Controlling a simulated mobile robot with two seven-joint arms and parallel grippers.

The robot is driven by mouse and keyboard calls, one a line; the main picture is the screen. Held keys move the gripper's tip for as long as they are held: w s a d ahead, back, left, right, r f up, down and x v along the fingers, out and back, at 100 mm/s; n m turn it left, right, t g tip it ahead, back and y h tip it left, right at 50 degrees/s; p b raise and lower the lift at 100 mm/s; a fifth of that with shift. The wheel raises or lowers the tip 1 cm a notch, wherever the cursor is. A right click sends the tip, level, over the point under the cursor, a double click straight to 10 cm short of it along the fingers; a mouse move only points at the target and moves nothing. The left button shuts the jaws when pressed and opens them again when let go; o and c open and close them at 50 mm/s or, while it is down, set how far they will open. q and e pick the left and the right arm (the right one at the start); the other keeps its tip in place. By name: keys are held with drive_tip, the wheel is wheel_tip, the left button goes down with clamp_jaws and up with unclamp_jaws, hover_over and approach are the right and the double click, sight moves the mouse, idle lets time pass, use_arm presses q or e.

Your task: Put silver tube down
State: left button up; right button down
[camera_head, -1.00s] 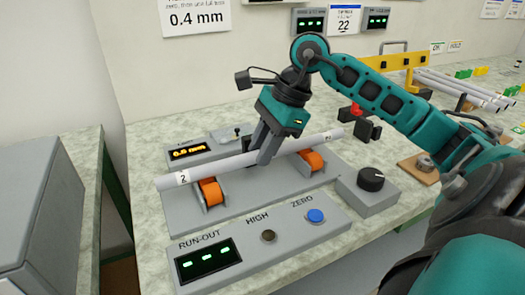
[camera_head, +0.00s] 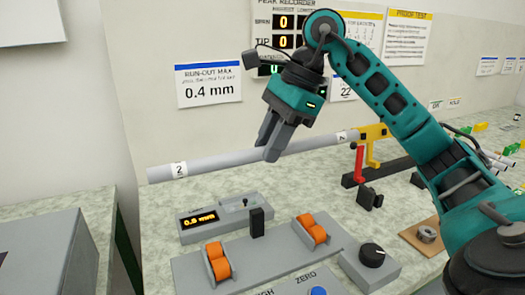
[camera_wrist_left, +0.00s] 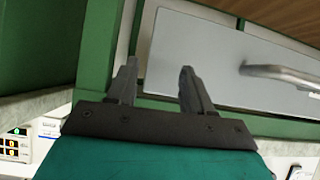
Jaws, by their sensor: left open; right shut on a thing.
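The silver tube (camera_head: 215,162) carries labels marked 2 and is held up in the air, roughly level, above the run-out fixture in the head view. My right gripper (camera_head: 268,152) is shut on the tube near its middle, from above. The fixture's orange rollers (camera_head: 217,262) and (camera_head: 311,230) are bare below the tube. My left gripper (camera_wrist_left: 156,85) is open and empty in the left wrist view, in front of a grey drawer front with a metal handle. It is not seen in the head view.
A display box (camera_head: 212,217) reading about 0.5 mm stands behind the rollers. A knob box (camera_head: 371,262) is to their right. A red and yellow stand (camera_head: 360,160) is behind at the right, with several tubes (camera_head: 497,162) farther right.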

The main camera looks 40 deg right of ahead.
drive_tip(key=shift+r, duration=0.25)
drive_tip(key=shift+w+a+f+n+p, duration=0.3)
drive_tip(key=shift+a+n+p, duration=0.15)
drive_tip(key=shift+n, duration=0.15)
use_arm(q)
drive_tip(key=shift+y, duration=0.6)
drive_tip(key=shift+s+a+r+p, duration=0.45)
drive_tip(key=shift+a+r+p, duration=0.35)
drive_tip(key=shift+p, duration=0.9)
drive_tip(key=shift+s+a+r+p, duration=0.45)
drive_tip(key=shift+a+r+p, duration=0.35)
drive_tip(key=shift+p, duration=0.9)
use_arm(e)
drive_tip(key=w+a+f+n+g+h, duration=0.1)
drive_tip(key=a+f+n+g, duration=0.2)
drive_tip(key=n, duration=0.7)
drive_tip(key=a+f+n+g+h, duration=0.1)
drive_tip(key=a+f+n+g, duration=0.3)
drive_tip(key=a+f+n, duration=0.4)
drive_tip(key=shift+w+a+f+n, duration=0.35)
drive_tip(key=shift+a+n, duration=0.55)
drive_tip(key=shift+a, duration=0.7)
use_arm(q)
drive_tip(key=shift+d+r, duration=0.1)
drive_tip(key=shift+d, duration=0.05)
use_arm(e)
drive_tip(key=shift+r, duration=0.15)
